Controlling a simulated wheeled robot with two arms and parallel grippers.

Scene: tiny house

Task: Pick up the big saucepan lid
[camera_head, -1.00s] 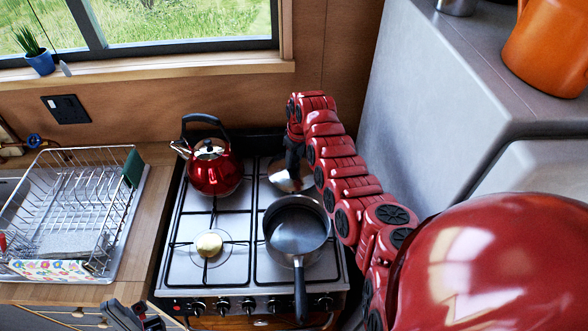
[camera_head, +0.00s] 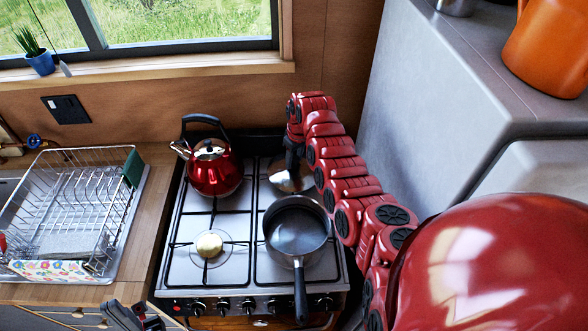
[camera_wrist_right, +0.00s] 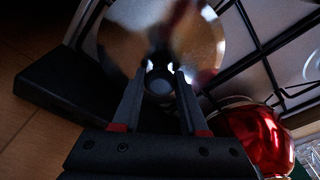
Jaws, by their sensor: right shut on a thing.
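The big saucepan lid is a shiny metal disc (camera_head: 283,181) at the back right of the stove, partly hidden by my right gripper. It fills the top of the right wrist view (camera_wrist_right: 125,35). My right gripper (camera_head: 294,165) reaches down onto it from above. In the right wrist view its two fingers (camera_wrist_right: 158,74) are closed on the lid's knob, at the disc's middle. Whether the lid touches the stove cannot be told. My left gripper (camera_head: 135,317) is at the bottom edge, cut off, away from the lid.
A dark saucepan (camera_head: 297,232) stands on the front right burner, handle towards me. A red kettle (camera_head: 214,173) is at the back left, also in the right wrist view (camera_wrist_right: 258,138). A dish rack (camera_head: 75,210) is on the left counter. A grey cabinet (camera_head: 425,90) bounds the right.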

